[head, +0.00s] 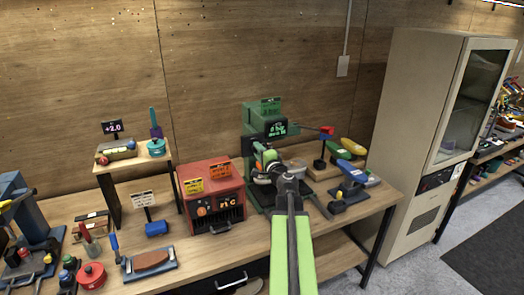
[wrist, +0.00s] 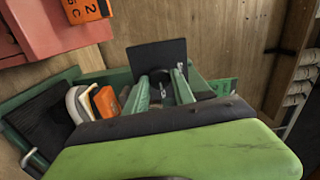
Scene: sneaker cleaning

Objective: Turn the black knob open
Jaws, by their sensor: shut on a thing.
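The green machine (head: 259,125) stands at the back of the bench, with a green display on its head. My gripper (head: 268,173) reaches in low at its front and covers part of it. In the wrist view my gripper (wrist: 162,88) is shut on a small dark piece, which looks like the black knob; its outline and angle are mostly hidden. A flat black square piece (wrist: 157,53) shows just beyond the fingers. An orange and white thing (wrist: 103,101) lies left of the fingers, beside the dark green frame (wrist: 42,120).
A red box with orange labels (head: 212,198) stands close left of the machine. To the right are a red-ended lever (head: 326,130), a blue-grey press (head: 353,178) and yellow and green pieces. A tall beige cabinet (head: 408,130) stands past the bench's right end.

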